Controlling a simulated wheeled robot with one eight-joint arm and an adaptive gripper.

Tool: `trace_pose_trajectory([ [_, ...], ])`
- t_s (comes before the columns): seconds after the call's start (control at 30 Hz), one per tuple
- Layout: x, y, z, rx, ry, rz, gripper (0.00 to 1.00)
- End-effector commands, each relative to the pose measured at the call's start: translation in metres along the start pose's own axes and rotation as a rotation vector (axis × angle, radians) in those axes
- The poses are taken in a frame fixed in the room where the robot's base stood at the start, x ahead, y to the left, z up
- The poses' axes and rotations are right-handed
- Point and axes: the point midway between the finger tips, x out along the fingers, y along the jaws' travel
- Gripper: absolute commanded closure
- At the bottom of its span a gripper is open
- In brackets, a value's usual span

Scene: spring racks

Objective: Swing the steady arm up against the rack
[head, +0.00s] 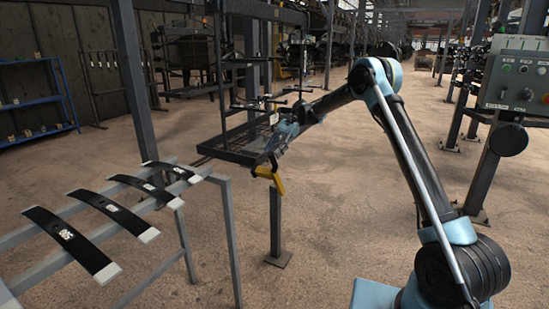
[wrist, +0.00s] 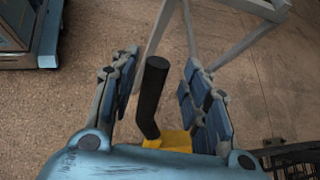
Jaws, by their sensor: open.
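The steady arm appears to be the yellow piece (head: 265,173) below my gripper at the rack's front corner in the head view. In the wrist view its black bar (wrist: 153,95) rises from a yellow block (wrist: 172,141) between my fingers. My gripper (wrist: 161,62) is open, with blue pads on both sides of the bar and a gap visible on each side. In the head view my gripper (head: 274,147) is small and partly covers the joint with the rack. The rack (head: 222,100) is a dark metal frame with a mesh tray.
Several curved black leaf springs (head: 72,235) lie on a grey rail stand (head: 186,240) at the left. A grey post (head: 276,225) stands below the rack's corner. A control box (head: 515,82) is at the right. Open floor (head: 345,190) lies between the post and my arm.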

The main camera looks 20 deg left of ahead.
Motion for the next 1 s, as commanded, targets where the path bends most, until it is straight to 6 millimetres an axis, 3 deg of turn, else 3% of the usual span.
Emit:
trace_pose_trajectory([
  [0.3, -0.030, -0.005, 0.040, 0.000, 0.000, -0.001, 0.57],
  [0.77, -0.037, -0.007, 0.050, 0.000, 0.000, -0.001, 0.57],
  [0.93, -0.042, -0.001, 0.052, -0.002, 0.009, -0.008, 0.96],
  [1.0, -0.049, 0.007, 0.056, -0.007, 0.022, -0.018, 1.00],
])
